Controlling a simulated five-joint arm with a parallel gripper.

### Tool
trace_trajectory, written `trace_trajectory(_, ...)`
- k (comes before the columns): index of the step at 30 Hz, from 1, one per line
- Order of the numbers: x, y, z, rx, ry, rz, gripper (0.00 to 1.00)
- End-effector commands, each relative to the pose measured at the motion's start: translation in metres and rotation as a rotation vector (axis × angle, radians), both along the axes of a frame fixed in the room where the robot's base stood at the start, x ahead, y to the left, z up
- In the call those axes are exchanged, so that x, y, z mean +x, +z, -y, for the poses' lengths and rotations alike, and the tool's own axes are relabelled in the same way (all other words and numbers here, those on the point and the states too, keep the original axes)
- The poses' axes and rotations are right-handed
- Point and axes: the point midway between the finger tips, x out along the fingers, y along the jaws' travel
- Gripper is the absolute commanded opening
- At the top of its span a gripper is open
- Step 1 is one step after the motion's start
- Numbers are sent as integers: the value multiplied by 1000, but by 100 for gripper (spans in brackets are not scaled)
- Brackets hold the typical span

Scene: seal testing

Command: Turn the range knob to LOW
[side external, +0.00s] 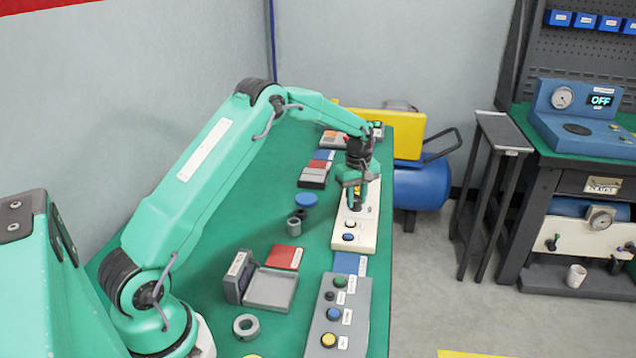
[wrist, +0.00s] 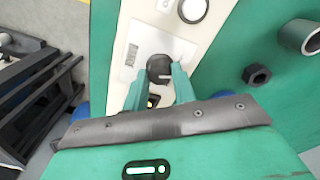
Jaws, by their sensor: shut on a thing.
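The range knob (wrist: 158,67) is a small black knob with a light pointer line on a cream panel (wrist: 188,38). In the wrist view my gripper (wrist: 159,78) has one finger on each side of it, shut on it. The scale print beside the knob is too small to read, so I cannot tell which range it points at.
A grey button box (side external: 318,340) stands in front of the panel. The blue tank (side external: 424,186) is beyond the right edge.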

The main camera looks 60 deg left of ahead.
Motion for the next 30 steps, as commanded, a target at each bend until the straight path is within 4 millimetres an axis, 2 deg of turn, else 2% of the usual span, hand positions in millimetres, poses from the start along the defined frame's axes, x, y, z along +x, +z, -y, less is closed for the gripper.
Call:
trace_trajectory(6, -1, 1, -4, -5, 176, 5, 4)
trace_trajectory(12, -1, 1, -3, -8, 275, 5, 4)
trace_trajectory(29, -1, 1, -3, -9, 323, 6, 4)
trace_trajectory(30, -1, 1, -2, -9, 323, 6, 28)
